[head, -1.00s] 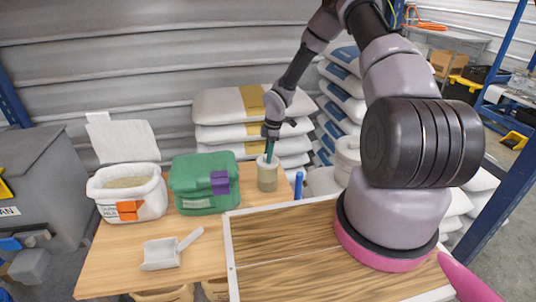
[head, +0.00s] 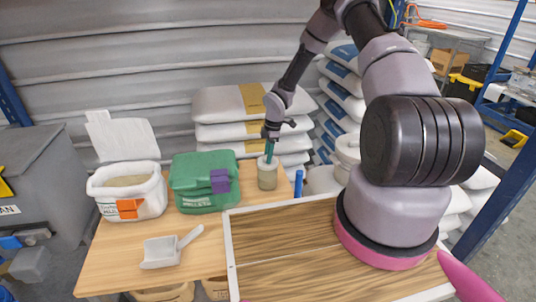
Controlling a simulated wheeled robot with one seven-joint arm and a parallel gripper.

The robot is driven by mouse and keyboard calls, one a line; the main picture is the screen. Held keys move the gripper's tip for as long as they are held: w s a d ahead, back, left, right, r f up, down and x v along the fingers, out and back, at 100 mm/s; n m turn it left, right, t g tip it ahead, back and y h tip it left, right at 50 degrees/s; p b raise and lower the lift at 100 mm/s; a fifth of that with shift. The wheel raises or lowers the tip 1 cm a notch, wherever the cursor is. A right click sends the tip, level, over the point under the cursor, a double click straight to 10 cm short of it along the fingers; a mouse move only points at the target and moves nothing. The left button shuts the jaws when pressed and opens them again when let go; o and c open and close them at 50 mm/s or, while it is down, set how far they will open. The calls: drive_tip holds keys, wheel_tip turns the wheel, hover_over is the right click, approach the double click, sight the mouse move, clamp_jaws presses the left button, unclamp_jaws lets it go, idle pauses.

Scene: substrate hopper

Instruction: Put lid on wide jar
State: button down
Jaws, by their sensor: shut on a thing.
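The wide jar (head: 267,180) is a pale, see-through container with beige contents. It stands upright at the back right of the wooden table, right of the green box. My gripper (head: 269,154) points down right over the jar, its teal fingers at the jar's mouth. It is shut on the lid, of which only a thin pale edge (head: 265,161) shows at the jar's top. The fingers hide most of the lid. I cannot tell from this distance whether the lid sits flat on the rim.
A blue cylinder (head: 298,184) stands close right of the jar. A white scoop (head: 161,252) lies in front. Stacked sacks (head: 225,103) rise behind.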

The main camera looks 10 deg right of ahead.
drive_tip(key=shift+c, duration=1.8)
unclamp_jaws()
wheel_tip(320, 180, up, 11)
drive_tip(key=d, duration=0.1)
drive_tip(key=shift+d+f, duration=0.15)
drive_tip(key=shift+d, duration=0.1)
